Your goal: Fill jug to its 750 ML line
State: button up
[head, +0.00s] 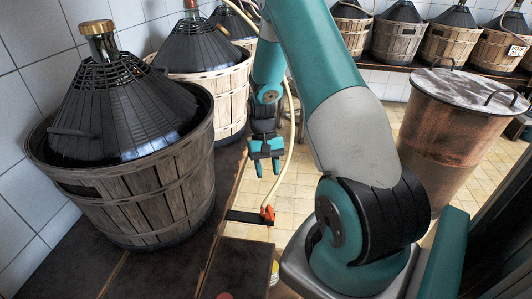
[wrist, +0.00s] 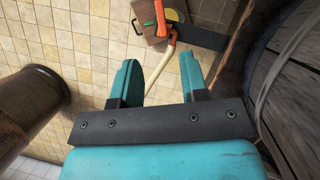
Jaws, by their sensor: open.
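My gripper (head: 268,171) hangs fingers down over the tiled floor, right of the dark wooden bench. It is open and empty; the wrist view shows its two teal fingers (wrist: 160,62) apart. A pale hose (head: 292,140) runs down behind it to an orange-red tap (head: 267,213), below and apart from the fingers. In the wrist view the tap (wrist: 135,36) lies beyond the fingertips, with the hose end (wrist: 161,64) between them in the picture. A small yellow item (head: 275,267) shows partly beside the bench; I cannot tell whether it is the jug. No 750 ML line is readable.
Basketed demijohns (head: 130,180) stand on the bench at left. More baskets (head: 395,38) line a back shelf. A copper-coloured lidded drum (head: 452,120) stands at right. A dark flat bar (head: 246,217) juts out beside the tap.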

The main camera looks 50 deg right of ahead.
jog(key=shift+v, duration=2.15)
